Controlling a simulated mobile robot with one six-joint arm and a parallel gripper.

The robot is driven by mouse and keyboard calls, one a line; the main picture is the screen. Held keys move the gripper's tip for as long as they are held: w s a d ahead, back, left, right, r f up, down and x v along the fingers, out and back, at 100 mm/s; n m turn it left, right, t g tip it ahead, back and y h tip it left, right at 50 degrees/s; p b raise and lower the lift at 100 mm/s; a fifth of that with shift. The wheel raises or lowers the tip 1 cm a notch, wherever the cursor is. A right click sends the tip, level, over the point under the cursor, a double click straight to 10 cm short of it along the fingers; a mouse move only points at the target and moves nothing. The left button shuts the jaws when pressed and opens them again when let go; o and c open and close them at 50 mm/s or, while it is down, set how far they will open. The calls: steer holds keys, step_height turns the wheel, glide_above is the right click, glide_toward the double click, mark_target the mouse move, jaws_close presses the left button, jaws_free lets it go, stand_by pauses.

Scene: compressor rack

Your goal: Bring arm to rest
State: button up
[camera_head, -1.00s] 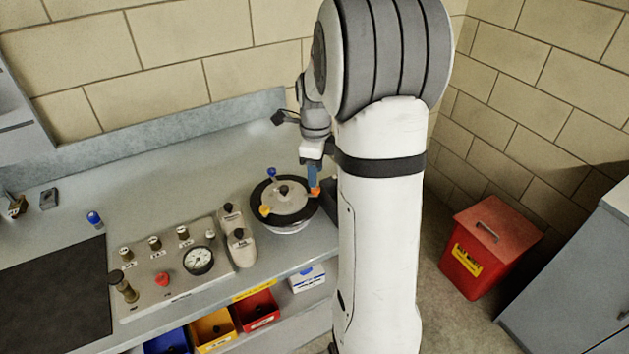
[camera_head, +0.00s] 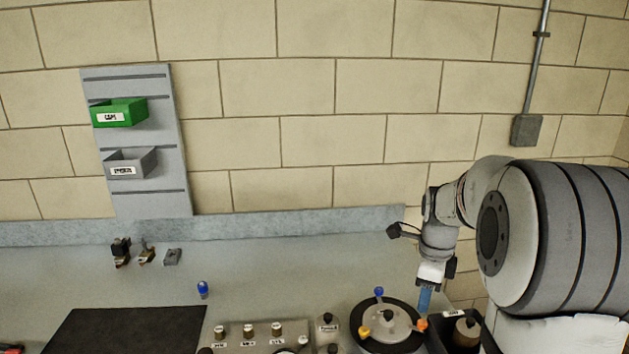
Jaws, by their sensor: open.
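My arm reaches in from the right side of the head view. My gripper (camera_head: 424,308) points down at the right rim of a round pot-like device (camera_head: 388,326) on the bench. The device has a dark ring and blue, yellow and orange knobs. The blue fingertips are just above or beside the orange knob (camera_head: 421,324); I cannot tell whether they touch it. The gripper is open, and I see nothing held in it, though the fingers are small in this view.
A dark bin with a bottle (camera_head: 466,332) stands right of the device. A blue-capped item (camera_head: 203,290) and dark mat (camera_head: 130,330) lie further left.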

steer(key=s+a+r+n+t, duration=0.1)
steer(key=s+a+n, duration=0.5)
steer(key=s+n, duration=0.3)
steer(key=s+a+r+n+t, duration=0.1)
steer(key=s+a+n, duration=0.5)
steer(key=n, duration=0.9)
steer(key=s, duration=0.3)
steer(key=shift+s+a+r+t, duration=0.3)
steer(key=shift+s+a+t, duration=0.05)
steer(key=shift+t, duration=0.05)
